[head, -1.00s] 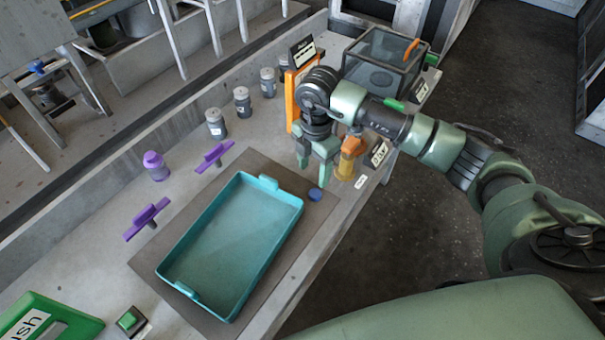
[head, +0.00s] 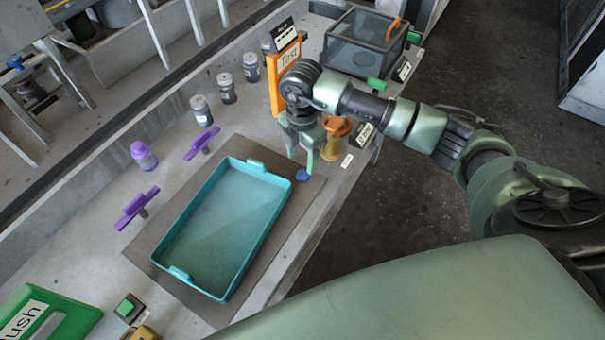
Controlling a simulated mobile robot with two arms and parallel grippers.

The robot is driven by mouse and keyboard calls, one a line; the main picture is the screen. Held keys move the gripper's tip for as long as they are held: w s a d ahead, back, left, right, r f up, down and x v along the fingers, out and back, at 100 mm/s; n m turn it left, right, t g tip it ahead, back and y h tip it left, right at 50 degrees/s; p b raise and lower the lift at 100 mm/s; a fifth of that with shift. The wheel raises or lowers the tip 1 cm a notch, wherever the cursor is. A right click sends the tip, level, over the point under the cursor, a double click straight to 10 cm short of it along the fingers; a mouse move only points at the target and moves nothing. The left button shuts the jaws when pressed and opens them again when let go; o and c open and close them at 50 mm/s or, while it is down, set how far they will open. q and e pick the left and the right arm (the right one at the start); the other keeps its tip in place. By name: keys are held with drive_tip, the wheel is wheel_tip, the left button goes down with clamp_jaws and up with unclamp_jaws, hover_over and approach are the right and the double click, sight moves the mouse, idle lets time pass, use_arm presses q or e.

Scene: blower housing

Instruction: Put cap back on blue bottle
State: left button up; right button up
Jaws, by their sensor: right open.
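A small round blue piece (head: 303,175), which looks like the cap, lies at the right corner of the brown mat (head: 313,190), beside the teal tray. My right gripper (head: 301,163) is open, pointing down with its fingertips just above and around the blue piece. I cannot tell whether they touch it. No bottle in view is plainly blue. Several grey bottles (head: 201,110) with pale caps stand in a row along the back, and a purple-topped bottle (head: 144,156) stands left of them. My left gripper is not in view.
The teal tray (head: 262,235) is empty. Purple handles (head: 137,207) stand left of it. An orange-topped yellow object (head: 333,140) stands close to the right of my gripper. An orange sign (head: 286,76) and a clear box (head: 362,50) are behind. A green button (head: 129,308) is at front left.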

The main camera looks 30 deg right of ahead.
sight(303, 174)
drive_tip(key=f, duration=0.1)
drive_tip(key=f+p, duration=0.1)
drive_tip(key=f, duration=0.2)
drive_tip(key=shift+s+f+p, duration=0.2)
drive_tip(key=shift+s+p, duration=0.1)
drive_tip(key=shift+s, duration=0.1)
drive_tip(key=shift+f, duration=0.3)
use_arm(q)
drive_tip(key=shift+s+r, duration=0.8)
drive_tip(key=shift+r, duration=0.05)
use_arm(e)
drive_tip(key=shift+w, duration=0.1)
drive_tip(key=shift+c, duration=0.4)
clamp_jaws()
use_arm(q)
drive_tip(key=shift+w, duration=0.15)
use_arm(e)
drive_tip(key=shift+r, duration=0.1)
